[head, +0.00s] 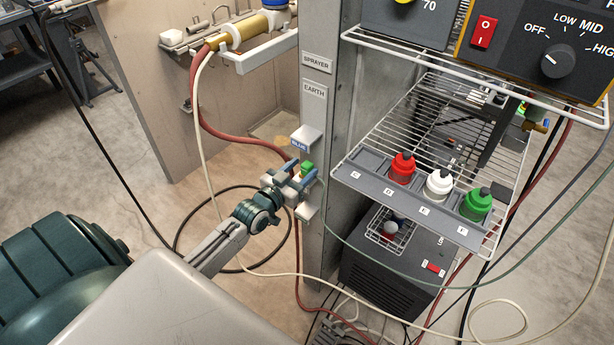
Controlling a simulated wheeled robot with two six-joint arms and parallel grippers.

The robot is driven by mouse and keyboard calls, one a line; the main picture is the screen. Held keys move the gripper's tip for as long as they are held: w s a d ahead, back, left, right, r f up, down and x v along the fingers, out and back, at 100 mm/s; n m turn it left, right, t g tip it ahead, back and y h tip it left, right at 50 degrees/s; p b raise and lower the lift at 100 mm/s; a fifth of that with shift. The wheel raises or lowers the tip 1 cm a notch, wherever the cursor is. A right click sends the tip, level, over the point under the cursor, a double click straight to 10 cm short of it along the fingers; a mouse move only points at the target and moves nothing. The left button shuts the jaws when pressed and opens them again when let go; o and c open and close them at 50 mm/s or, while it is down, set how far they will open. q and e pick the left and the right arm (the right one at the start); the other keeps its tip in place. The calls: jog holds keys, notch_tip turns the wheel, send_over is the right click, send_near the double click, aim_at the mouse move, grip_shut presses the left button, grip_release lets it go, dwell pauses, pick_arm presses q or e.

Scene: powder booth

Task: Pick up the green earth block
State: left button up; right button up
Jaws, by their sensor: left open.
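The green earth block (307,168) is a small green piece at the grey post, below the EARTH label (314,91). A white bracket (307,134) with a blue label sits just above it, and another white piece (307,211) is below. My left gripper (300,177) is at the block, its fingers open with the block close to the tips. The gripper hides part of the block, and I cannot tell whether the fingers touch it. My right gripper is not in view.
A wire shelf (518,150) right of the post (340,120) holds red (402,170), white (438,186) and green (476,205) bottles. A dark box unit (388,268) stands below. Hoses and cables (196,95) hang around my left arm. A control panel is at upper right.

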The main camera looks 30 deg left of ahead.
pick_arm(q)
jog(key=shift+w, duration=0.8)
jog(key=shift+s, duration=0.15)
jog(key=shift+c, duration=0.9)
grip_shut()
jog(key=shift+r, duration=0.1)
